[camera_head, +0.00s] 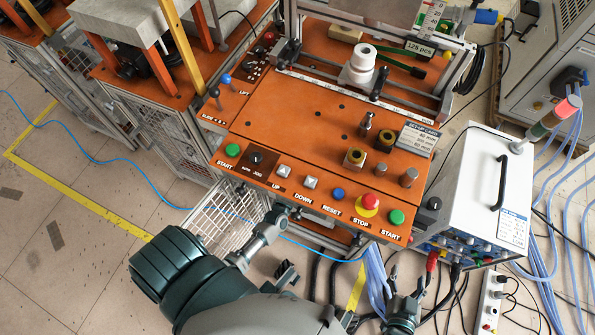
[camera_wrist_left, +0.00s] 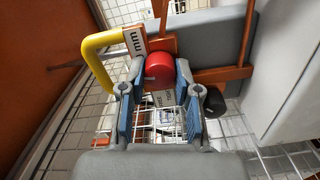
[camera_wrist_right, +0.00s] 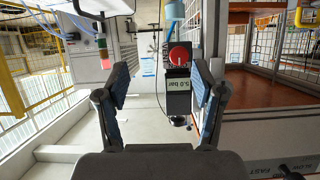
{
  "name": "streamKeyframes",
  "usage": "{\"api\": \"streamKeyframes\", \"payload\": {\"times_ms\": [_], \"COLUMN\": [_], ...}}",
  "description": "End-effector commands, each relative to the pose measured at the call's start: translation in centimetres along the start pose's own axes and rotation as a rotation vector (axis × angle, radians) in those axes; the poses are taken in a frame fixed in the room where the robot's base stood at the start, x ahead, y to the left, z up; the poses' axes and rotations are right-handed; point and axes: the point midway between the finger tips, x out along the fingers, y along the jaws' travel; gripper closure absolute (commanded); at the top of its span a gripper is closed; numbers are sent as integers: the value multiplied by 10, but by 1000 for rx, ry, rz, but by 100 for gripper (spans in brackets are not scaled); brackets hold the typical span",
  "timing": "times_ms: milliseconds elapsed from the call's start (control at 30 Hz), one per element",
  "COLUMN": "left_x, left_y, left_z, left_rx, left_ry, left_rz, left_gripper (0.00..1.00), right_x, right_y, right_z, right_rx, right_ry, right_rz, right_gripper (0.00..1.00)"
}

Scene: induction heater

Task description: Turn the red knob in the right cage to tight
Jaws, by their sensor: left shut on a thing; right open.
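In the left wrist view a red knob (camera_wrist_left: 159,70) sits between the fingertips of my left gripper (camera_wrist_left: 159,78), which is shut on it. In the head view my left arm reaches to the front edge of the orange console, and the knob is hidden there. My right gripper (camera_head: 402,312) is open and empty, low in the head view, below the console's right end. In the right wrist view, a second red round knob (camera_wrist_right: 179,55) on a black unit labelled 5.0 bar shows beyond the open fingers (camera_wrist_right: 160,78), apart from them.
A yellow handle (camera_wrist_left: 97,62) curves close beside the left finger in the left wrist view, with a black knob (camera_wrist_left: 214,103) at right. Wire mesh surrounds this spot. The orange console (camera_head: 300,125) lies above. Cables and a white box (camera_head: 478,190) stand near my right gripper.

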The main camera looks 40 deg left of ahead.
Motion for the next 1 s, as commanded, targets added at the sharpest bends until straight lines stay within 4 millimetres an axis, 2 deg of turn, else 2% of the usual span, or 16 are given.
{"api": "streamKeyframes", "payload": {"times_ms": [33, 300, 500, 733, 1000], "left_x": [0, -1, -1, -2, -3], "left_y": [2, 1, -1, -3, -5], "left_z": [6, 6, 7, 7, 7], "left_rx": [39, 277, 413, 514, 556], "left_ry": [-11, -13, -15, -15, -17], "left_rz": [-4, -5, -8, -8, -10], "left_gripper": [100, 100, 100, 100, 100], "right_x": [-3, -21, -34, -45, -50], "right_y": [1, 8, 11, 13, 14], "right_z": [4, 40, 58, 71, 77], "right_rx": [-2, -4, -4, -3, -3], "right_ry": [-41, -273, -395, -480, -516], "right_rz": [3, 20, 28, 34, 37], "right_gripper": [32, 32, 32, 32, 32]}}
